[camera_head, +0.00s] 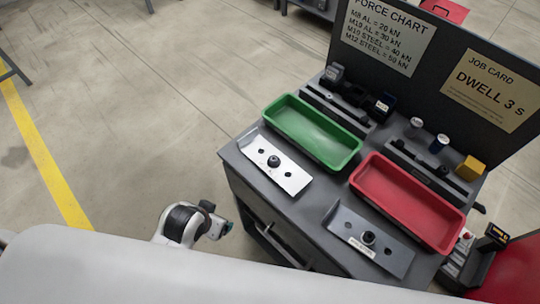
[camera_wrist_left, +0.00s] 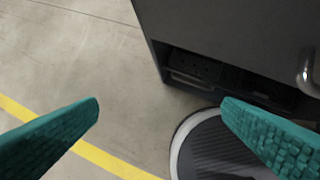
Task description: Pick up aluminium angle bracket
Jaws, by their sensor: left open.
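Two flat metal bracket plates with holes and a dark stud lie on the bench top. The bright silver one (camera_head: 292,181), which looks like aluminium, lies in front of the green tray. A darker grey one (camera_head: 396,260) with a small white label lies in front of the red tray. My left gripper (camera_head: 222,226) is low beside the bench's left side, apart from both plates. In the left wrist view its two green fingers (camera_wrist_left: 162,108) are wide apart with nothing between them. No bracket shows in that view. My right gripper is not in view.
The bench (camera_head: 233,160) carries a green tray (camera_head: 312,132), a red tray (camera_head: 408,203), dark fixtures, small cylinders and a yellow block (camera_head: 469,168) at the back. An upright panel with a force chart (camera_head: 388,38) and job card (camera_head: 490,88) stands behind. Open floor lies left.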

